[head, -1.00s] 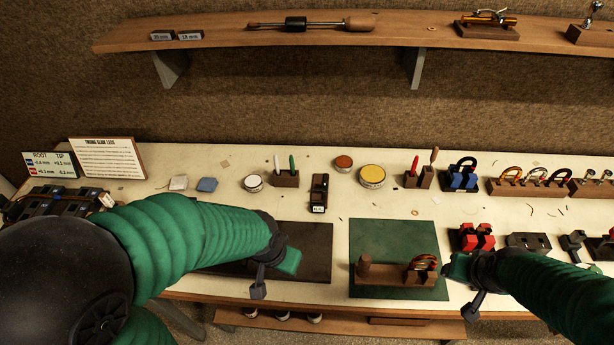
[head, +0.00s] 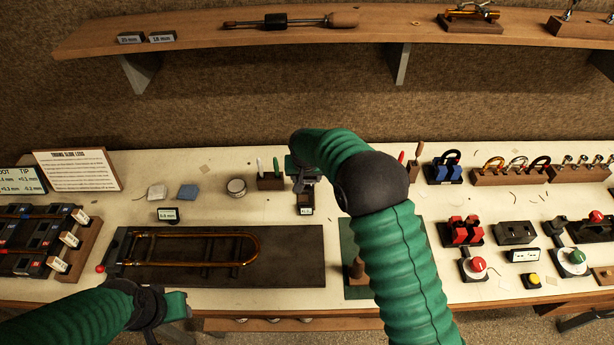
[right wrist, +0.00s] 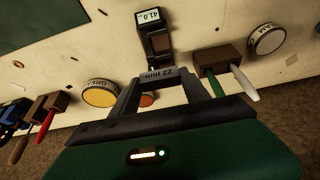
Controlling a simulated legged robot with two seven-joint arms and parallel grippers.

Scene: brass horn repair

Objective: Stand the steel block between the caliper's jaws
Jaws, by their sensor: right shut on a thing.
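The steel block (right wrist: 158,74), marked 22 mm, is held between the fingers of my right gripper in the right wrist view. My right gripper (head: 301,176) is shut on it at the back middle of the bench, its tips partly hidden in the head view. The caliper (head: 306,198) is a dark upright device with a small readout. In the right wrist view the caliper (right wrist: 160,42) reads about 41.0 and lies just beyond the block; I cannot tell if they touch. My left gripper (head: 175,306) is at the front left edge; its jaw opening is unclear.
A brass slide (head: 190,248) lies on a dark mat (head: 290,270). Pencil-like tools in a wooden holder (head: 270,181) stand left of the caliper. A yellow-lidded tin (right wrist: 100,93) is near my right gripper. A shelf (head: 220,45) runs above the bench.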

